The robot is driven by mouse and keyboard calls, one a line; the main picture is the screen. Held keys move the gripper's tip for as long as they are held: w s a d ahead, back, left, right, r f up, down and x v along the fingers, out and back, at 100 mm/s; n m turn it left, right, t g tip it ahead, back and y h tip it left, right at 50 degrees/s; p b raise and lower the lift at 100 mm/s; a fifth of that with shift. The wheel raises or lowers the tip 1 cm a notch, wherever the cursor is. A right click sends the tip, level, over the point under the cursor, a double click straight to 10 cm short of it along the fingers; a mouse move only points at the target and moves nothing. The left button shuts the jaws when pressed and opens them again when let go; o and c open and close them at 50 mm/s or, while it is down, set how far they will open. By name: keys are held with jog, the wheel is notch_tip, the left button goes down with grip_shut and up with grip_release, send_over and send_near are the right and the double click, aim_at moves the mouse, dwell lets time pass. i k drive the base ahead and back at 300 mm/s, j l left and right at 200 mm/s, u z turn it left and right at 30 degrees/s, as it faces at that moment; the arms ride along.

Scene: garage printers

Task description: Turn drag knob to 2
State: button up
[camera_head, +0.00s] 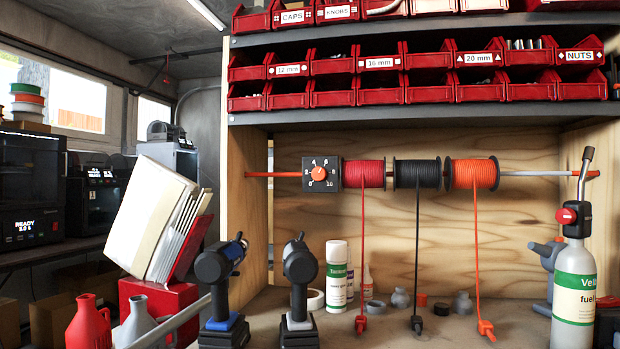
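The drag knob is a small orange round knob (319,173) on a square black dial plate (334,184) with white numbers around it, 10 at its lower right. The plate sits on an orange rod at the left end of a row of spools, beside the red spool (364,173). The knob's pointer mark is too small to tell which number it points at. Nothing touches the knob. I cannot make out my gripper in this view.
A black spool (417,174) and an orange spool (473,173) hang further right, with cords hanging down. Two drill-like tools (220,285) (300,285) and a white-green can (336,275) stand below. A fuel bottle (575,290) stands right. Red bins fill the shelves above.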

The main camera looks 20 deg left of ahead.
aim_at(319, 173)
jog(key=u, duration=0.9)
jog(key=j, duration=0.2)
jog(key=i+u, duration=0.05)
